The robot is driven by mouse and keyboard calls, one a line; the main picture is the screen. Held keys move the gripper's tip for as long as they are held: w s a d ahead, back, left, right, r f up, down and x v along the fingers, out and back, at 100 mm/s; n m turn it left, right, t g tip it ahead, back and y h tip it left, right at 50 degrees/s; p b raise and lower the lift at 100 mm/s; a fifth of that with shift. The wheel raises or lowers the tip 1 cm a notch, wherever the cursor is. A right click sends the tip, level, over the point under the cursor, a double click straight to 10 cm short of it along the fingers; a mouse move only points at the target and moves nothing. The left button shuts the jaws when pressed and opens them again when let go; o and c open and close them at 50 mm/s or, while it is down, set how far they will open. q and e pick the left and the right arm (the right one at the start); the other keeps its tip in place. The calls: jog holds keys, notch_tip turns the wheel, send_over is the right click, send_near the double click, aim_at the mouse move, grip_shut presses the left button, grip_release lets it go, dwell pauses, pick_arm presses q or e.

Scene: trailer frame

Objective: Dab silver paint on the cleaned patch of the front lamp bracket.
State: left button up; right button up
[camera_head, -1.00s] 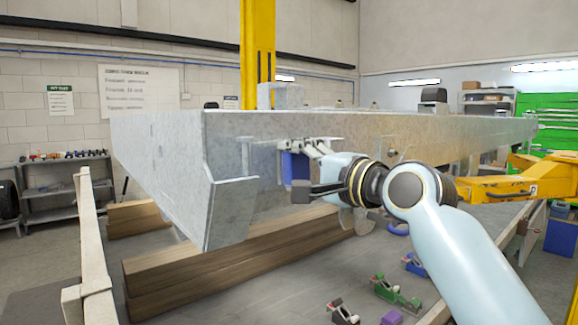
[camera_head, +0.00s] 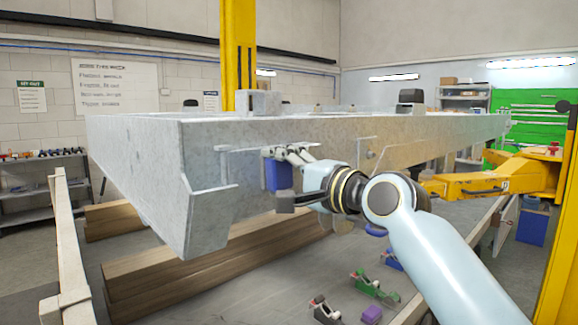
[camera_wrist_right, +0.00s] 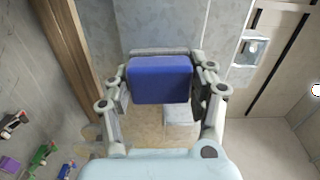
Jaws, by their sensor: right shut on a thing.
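My right gripper (camera_head: 288,155) is shut on a blue block-shaped thing (camera_head: 278,176) beside the long side of the grey trailer frame (camera_head: 330,133). In the right wrist view the blue thing (camera_wrist_right: 160,79) sits between the two fingers (camera_wrist_right: 166,85), with a grey edge behind it. I cannot tell whether it touches the frame. A thin pale bracket (camera_head: 223,166) stands out from the frame side, left of the gripper; I cannot tell if it is the lamp bracket. I make out no cleaned patch or silver paint. My left gripper is not in view.
Wooden beams (camera_head: 190,266) lie under the frame. A yellow arm (camera_head: 480,186) reaches in from a post at the right. Small clamps or planes, one green (camera_head: 372,285), and a purple block (camera_head: 371,314) lie below on the right. A wooden rail (camera_head: 68,240) stands at left.

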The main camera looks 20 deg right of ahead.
aim_at(247, 174)
jog(key=shift+s+a, duration=0.3)
jog(key=shift+a, duration=0.45)
jog(key=shift+s+a+p, duration=0.15)
jog(key=shift+a+p, duration=0.25)
jog(key=shift+p, duration=0.05)
jog(key=shift+s+a+p, duration=0.2)
jog(key=shift+s+a, duration=0.05)
jog(key=shift+a, duration=0.35)
jog(key=shift+s+a+p, duration=0.2)
jog(key=shift+a, duration=0.4)
jog(key=shift+r+p, duration=0.1)
jog(key=shift+p, duration=0.2)
jog(key=shift+w+d, duration=0.3)
jog(key=shift+d, duration=0.6)
jog(key=shift+w+d, duration=0.3)
jog(key=shift+d, duration=0.55)
jog(key=shift+w+d, duration=0.35)
jog(key=shift+d, duration=0.5)
jog(key=shift+w+d, duration=0.3)
jog(key=shift+d, duration=0.55)
jog(key=shift+s+a, duration=0.4)
jog(key=shift+a, duration=0.75)
jog(key=shift+s+a, duration=0.45)
jog(key=shift+a, duration=0.7)
jog(key=shift+s+a, duration=0.4)
jog(key=shift+a, duration=0.75)
jog(key=shift+d, duration=0.1)
